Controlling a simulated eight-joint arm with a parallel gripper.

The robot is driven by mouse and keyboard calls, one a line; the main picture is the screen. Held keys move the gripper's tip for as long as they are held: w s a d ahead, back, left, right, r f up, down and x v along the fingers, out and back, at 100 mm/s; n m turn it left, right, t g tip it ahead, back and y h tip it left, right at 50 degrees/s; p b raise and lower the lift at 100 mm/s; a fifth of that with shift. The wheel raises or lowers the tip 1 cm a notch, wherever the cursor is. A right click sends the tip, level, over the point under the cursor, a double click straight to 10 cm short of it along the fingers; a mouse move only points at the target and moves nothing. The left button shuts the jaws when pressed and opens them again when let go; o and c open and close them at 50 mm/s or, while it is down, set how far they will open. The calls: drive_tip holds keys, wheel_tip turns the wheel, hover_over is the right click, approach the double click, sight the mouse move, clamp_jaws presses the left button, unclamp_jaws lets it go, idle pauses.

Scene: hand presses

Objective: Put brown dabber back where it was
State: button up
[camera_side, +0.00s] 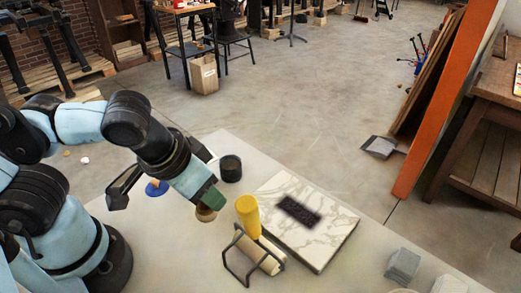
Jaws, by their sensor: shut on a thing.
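My gripper (211,198) is at the end of my arm, low over the light table, left of the marble slab. It is shut on the brown dabber (206,214), whose rounded tan-brown part shows just below the green end. The rest of the dabber is hidden by the gripper, and I cannot tell whether it touches the table. A blue round-based tool (157,188), perhaps another dabber, stands behind my wrist, partly hidden.
A black cup (231,168) stands behind the gripper. Close to its right is a yellow-handled roller (248,216) on a wire frame. The marble slab (325,240) bears a black ink patch (298,211). Grey blocks (402,267) sit at the front right.

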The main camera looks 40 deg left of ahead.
drive_tip(key=shift+w+a+f, duration=0.75)
drive_tip(key=shift+f, duration=0.55)
drive_tip(key=shift+w+a+f, duration=0.75)
drive_tip(key=shift+f, duration=0.55)
drive_tip(key=shift+w+a+f, duration=0.75)
drive_tip(key=shift+f, duration=0.55)
drive_tip(key=shift+f, duration=0.1)
drive_tip(key=o, duration=1.1)
drive_tip(key=shift+c, duration=0.2)
drive_tip(key=shift+v, duration=3.85)
drive_tip(key=w+a+r+t, duration=0.2)
drive_tip(key=w+a+r, duration=0.1)
drive_tip(key=w+a, duration=0.3)
drive_tip(key=shift+a+r, duration=0.25)
